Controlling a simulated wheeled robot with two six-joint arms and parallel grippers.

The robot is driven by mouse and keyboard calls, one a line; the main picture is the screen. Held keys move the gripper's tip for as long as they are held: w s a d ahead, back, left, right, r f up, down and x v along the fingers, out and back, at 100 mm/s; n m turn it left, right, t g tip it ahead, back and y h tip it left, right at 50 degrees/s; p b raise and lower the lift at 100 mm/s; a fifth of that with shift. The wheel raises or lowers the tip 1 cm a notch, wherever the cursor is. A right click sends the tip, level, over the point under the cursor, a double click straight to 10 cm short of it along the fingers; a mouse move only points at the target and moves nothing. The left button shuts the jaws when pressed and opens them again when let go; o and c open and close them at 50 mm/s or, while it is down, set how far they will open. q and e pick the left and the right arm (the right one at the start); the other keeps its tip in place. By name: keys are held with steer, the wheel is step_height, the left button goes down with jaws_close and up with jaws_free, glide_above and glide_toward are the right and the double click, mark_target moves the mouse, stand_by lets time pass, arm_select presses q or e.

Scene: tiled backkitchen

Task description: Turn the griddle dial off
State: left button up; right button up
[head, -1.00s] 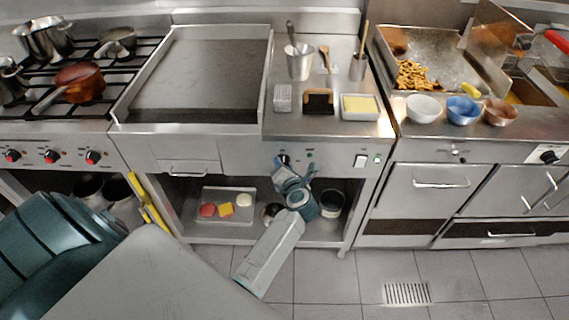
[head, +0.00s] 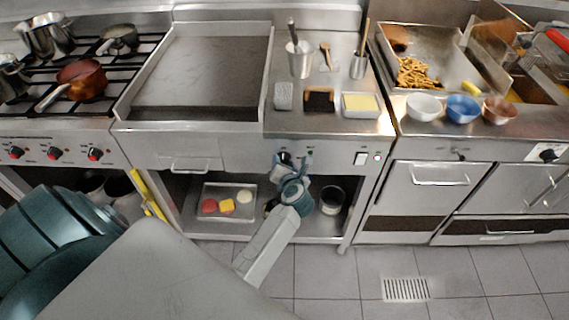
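The griddle dial (head: 284,157) is a small black knob on the steel front panel, right of the flat griddle (head: 203,72). My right gripper is not in view.
Below, a tray (head: 206,216) with food pieces and a dark pot (head: 331,202) stand on the shelf.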

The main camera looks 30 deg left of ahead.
arm_select(q)
steer(key=shift+o, duration=1.3)
steer(key=shift+s+d+r, duration=0.1)
steer(key=shift+d, duration=0.05)
steer(key=p+v, duration=0.4)
steer(key=v, duration=0.6)
steer(key=shift+s+d, duration=0.15)
